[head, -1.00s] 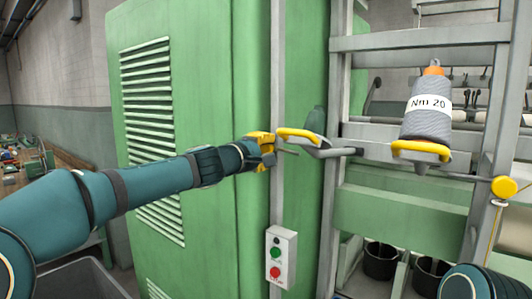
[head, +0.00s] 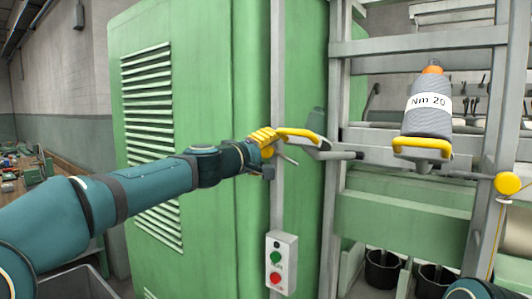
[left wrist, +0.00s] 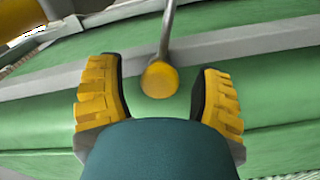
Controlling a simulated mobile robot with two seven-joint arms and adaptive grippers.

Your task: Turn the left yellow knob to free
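The left yellow knob (left wrist: 160,80) shows in the left wrist view as a round yellow end on a grey rod. In the head view it is mostly hidden by my left gripper (head: 265,145), at the front post of the green cabinet. My left gripper is open, with one yellow-padded finger on each side of the knob. Gaps show between the knob and both fingers in the left wrist view (left wrist: 160,88). Another yellow knob (head: 507,183) is at the far right. My right gripper is out of view.
A yellow-topped handle (head: 300,134) sits just right of my left gripper. A spool labelled Nm 20 (head: 428,110) stands over a yellow holder (head: 421,146). A button box (head: 281,262) is mounted below on the post. The green cabinet (head: 180,60) stands behind my left arm.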

